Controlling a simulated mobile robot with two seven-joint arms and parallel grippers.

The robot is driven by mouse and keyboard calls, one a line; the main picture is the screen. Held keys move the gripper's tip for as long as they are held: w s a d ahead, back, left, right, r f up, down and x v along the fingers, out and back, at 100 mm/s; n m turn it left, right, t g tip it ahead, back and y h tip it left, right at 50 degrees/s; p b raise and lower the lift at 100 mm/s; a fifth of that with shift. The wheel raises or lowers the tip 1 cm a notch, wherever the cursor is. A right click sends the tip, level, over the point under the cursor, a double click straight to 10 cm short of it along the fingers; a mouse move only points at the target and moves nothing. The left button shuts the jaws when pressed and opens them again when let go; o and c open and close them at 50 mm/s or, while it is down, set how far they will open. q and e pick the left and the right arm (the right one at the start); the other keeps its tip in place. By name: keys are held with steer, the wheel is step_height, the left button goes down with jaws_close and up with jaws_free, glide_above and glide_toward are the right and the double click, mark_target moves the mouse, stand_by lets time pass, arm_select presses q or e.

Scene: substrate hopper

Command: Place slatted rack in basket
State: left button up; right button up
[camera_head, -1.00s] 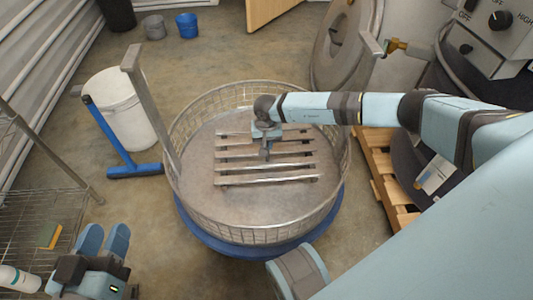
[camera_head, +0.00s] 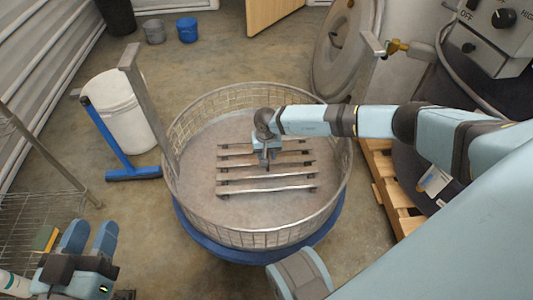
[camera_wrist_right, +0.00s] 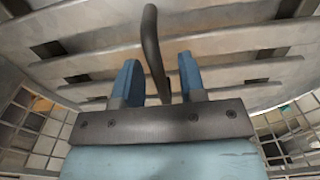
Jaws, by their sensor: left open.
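The slatted rack (camera_head: 266,188) lies roughly flat inside the round wire basket (camera_head: 258,238), appearing to rest on its floor. Its several grey slats also fill the right wrist view (camera_wrist_right: 230,45). My right gripper (camera_head: 268,160) is above the rack's middle, pointing down. In the right wrist view its two blue fingers (camera_wrist_right: 158,75) stand apart, with a dark curved rod (camera_wrist_right: 152,45) between them and a gap visible on each side. Where the rod joins the rack is hidden. My left gripper (camera_head: 90,238) is open and empty at the lower left, outside the basket.
A flat metal upright (camera_head: 145,95) rises at the basket's left rim. A blue squeegee (camera_head: 125,165) and white bucket (camera_head: 120,110) stand left of it. A wire shelf (camera_head: 35,215) is near my left gripper. A wooden pallet (camera_head: 385,185) lies to the right.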

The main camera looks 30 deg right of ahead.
steer(key=shift+r, duration=0.35)
step_height(320, 180, up, 7)
steer(key=p, duration=0.3)
steer(key=shift+f+p, duration=0.15)
steer(key=shift+p, duration=0.2)
arm_select(q)
steer(key=shift+s+d+r+n+t+p, duration=0.1)
steer(key=shift+s+r+n+p, duration=0.2)
steer(key=shift+r, duration=0.3)
steer(key=shift+s+d+r+n+t+p, duration=0.15)
steer(key=shift+r+n+p, duration=0.1)
steer(key=shift+r+n, duration=0.25)
steer(key=shift+s+d+r+n+t+p, duration=0.1)
steer(key=shift+s+r+n+p, duration=0.15)
steer(key=shift+r, duration=0.4)
arm_select(e)
steer(key=shift+r, duration=2.45)
